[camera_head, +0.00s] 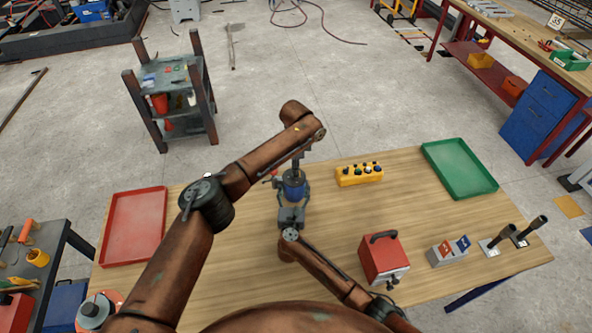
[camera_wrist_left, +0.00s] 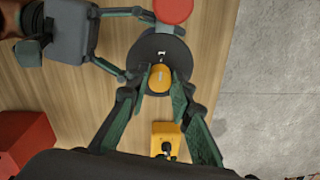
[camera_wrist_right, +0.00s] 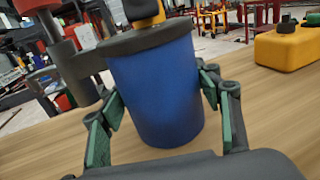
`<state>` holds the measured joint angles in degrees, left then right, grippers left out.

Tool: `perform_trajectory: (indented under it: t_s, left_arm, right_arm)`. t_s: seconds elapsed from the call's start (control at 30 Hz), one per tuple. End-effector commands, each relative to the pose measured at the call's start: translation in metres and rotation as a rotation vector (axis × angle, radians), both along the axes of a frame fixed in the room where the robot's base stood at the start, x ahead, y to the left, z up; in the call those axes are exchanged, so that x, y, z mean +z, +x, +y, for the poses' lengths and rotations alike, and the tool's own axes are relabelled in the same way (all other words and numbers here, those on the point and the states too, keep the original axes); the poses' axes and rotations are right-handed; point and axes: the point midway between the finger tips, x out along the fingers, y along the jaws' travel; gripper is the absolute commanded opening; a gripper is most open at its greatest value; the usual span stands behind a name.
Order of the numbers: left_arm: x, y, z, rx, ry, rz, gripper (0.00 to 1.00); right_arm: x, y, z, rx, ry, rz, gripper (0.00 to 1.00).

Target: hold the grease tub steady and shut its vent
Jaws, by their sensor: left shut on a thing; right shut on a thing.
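The blue grease tub (camera_head: 294,187) stands upright on the wooden table; its blue body fills the right wrist view (camera_wrist_right: 157,92). Its round dark lid (camera_wrist_left: 150,50) carries a yellow-orange vent knob (camera_wrist_left: 158,79). My left gripper (camera_head: 296,166) comes down from above; in the left wrist view its green-padded fingers (camera_wrist_left: 155,95) are shut on the vent knob. My right gripper (camera_head: 292,208) reaches in from the table's near side; in the right wrist view its fingers (camera_wrist_right: 160,108) are shut around the tub's body. Whether the vent is open cannot be told.
A yellow button box (camera_head: 360,175) stands right of the tub. A red handled box (camera_head: 383,262) is nearer right. A red tray (camera_head: 134,228) lies left, a green tray (camera_head: 459,168) right. The table's left middle is clear.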

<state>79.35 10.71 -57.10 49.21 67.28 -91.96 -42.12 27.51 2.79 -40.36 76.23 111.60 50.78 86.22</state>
Motion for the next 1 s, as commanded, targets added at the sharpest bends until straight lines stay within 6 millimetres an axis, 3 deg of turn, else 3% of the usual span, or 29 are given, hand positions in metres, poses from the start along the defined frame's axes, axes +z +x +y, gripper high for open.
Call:
perform_trajectory:
  t_s: [0.27, 1.0]
  left_arm:
    - [-0.0001, -0.0009, -0.0019, 0.177, -0.002, 0.0, 0.0]
    - [0.0009, -0.0013, -0.004, 0.878, -0.003, 0.0, 0.0]
  right_arm:
    - [-0.0011, -0.0003, 0.0, 0.0, 0.0, 0.002, 0.09]
    - [-0.0012, -0.0006, 0.0002, 0.001, -0.001, 0.002, 0.09]
